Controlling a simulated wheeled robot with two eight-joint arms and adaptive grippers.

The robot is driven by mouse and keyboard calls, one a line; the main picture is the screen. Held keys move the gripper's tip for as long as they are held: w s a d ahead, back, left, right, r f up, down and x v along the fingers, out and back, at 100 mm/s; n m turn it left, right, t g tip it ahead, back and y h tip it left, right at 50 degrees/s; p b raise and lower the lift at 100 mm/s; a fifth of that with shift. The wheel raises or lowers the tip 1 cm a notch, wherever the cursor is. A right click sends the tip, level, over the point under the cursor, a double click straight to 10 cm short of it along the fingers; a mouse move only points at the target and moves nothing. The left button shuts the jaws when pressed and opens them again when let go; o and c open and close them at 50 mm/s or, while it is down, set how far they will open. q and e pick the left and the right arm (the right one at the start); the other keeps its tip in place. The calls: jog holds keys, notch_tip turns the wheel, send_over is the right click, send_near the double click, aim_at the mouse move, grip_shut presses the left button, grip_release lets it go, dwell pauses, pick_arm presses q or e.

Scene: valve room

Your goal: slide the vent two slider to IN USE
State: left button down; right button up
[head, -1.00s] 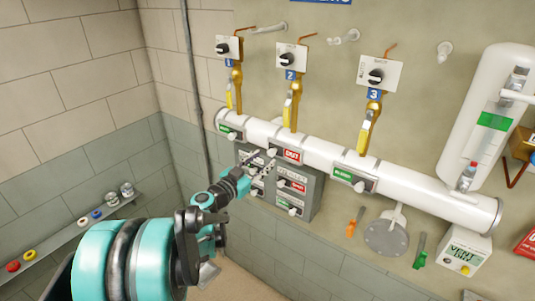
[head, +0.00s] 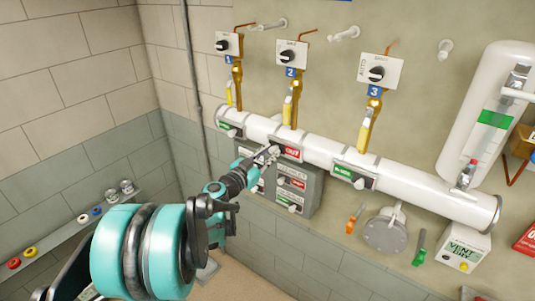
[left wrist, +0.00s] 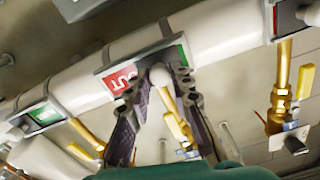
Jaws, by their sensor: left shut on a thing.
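The vent two slider is a dark plate (head: 299,161) on the white pipe, below the label 2, with a red panel (head: 291,153) on its right. In the left wrist view, turned about, the red panel (left wrist: 118,80) is left of the round white knob (left wrist: 160,76) and a green strip (left wrist: 183,48) shows to its right. My left gripper (head: 272,152) is at the plate's left part. In the left wrist view its dark fingers (left wrist: 165,92) stand on both sides of the knob, shut on it. In the head view the gripper hides the knob. My right gripper is out of view.
Similar sliders with green panels sit at vent one (head: 229,128) and vent three (head: 350,174) on the pipe (head: 415,195). A grey box (head: 297,190) with more sliders hangs just below the gripper. Yellow-handled valves (head: 364,134) rise above the pipe.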

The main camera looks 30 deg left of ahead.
pick_arm(q)
jog(key=d, duration=0.6)
jog(key=shift+s+b, duration=0.2)
jog(key=shift+b, duration=0.15)
jog(key=shift+a, duration=0.15)
jog(key=c, duration=1.6)
grip_release()
jog(key=shift+o, duration=1.4)
jog(key=shift+d, duration=0.2)
jog(key=shift+s+a, duration=0.15)
jog(key=shift+s, duration=0.1)
jog(key=s, duration=1.1)
jog(key=shift+s+a, duration=0.3)
